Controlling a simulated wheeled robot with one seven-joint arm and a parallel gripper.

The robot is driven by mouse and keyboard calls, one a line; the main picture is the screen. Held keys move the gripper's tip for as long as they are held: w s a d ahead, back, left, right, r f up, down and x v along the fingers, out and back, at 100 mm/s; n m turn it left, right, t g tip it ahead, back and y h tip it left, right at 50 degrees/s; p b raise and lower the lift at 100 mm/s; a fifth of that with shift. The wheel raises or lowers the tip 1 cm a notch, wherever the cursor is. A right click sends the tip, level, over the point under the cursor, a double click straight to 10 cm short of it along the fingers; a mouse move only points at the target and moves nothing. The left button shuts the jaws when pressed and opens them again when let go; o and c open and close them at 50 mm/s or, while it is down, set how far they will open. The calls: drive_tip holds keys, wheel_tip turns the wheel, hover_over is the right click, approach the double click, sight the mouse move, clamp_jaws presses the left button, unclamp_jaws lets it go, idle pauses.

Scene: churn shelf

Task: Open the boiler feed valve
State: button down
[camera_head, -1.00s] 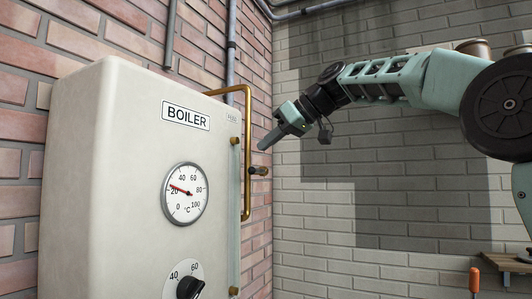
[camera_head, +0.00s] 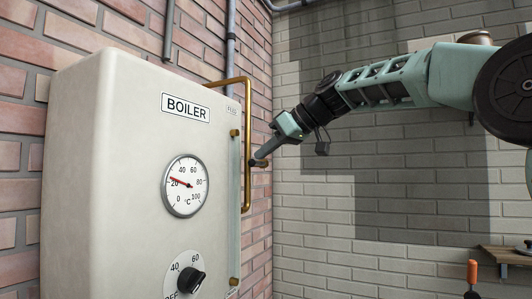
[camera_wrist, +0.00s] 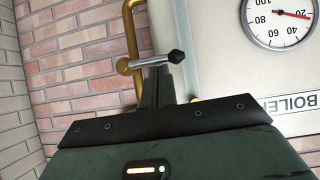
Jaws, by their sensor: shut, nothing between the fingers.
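The feed valve's lever (camera_head: 259,163) sits on the brass feed pipe (camera_head: 247,120) at the right side of the cream boiler (camera_head: 120,180). In the wrist view the lever (camera_wrist: 150,61) is a metal bar with a black tip, lying crosswise to the pipe (camera_wrist: 133,40). My gripper (camera_head: 261,155) is shut and empty. Its fingertips are at the lever, just above it in the head view; in the wrist view the fingers (camera_wrist: 155,80) end against the bar. I cannot tell for sure whether they touch.
The boiler's gauge (camera_head: 186,185) reads near 20, and a black knob (camera_head: 191,280) is below it. Brick walls (camera_head: 330,215) stand behind. A wooden shelf (camera_head: 508,254) and an orange-handled tool (camera_head: 472,272) are at the lower right. The space right of the valve is free.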

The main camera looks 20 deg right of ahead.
drive_tip(key=shift+s+a+f+n+t+b, duration=0.15)
drive_tip(key=shift+f+n+t+b, duration=0.2)
drive_tip(key=shift+b, duration=0.65)
drive_tip(key=shift+h, duration=0.3)
drive_tip(key=f+b, duration=0.1)
drive_tip(key=b, duration=0.1)
drive_tip(key=n+t+b, duration=0.1)
drive_tip(key=b, duration=0.2)
drive_tip(key=shift+s+a+f+h, duration=0.15)
drive_tip(key=shift+f+h, duration=0.25)
wheel_tip(320, 180, down, 6)
drive_tip(key=w+d+n+t+h+b, duration=0.1)
drive_tip(key=n+t+h+b, duration=0.2)
drive_tip(key=b, duration=1.6)
drive_tip(key=n+t, duration=0.4)
drive_tip(key=n, duration=0.1)
drive_tip(key=shift+w+d+r+b, duration=0.25)
drive_tip(key=shift+w+d+b, duration=0.15)
drive_tip(key=shift+n, duration=0.25)
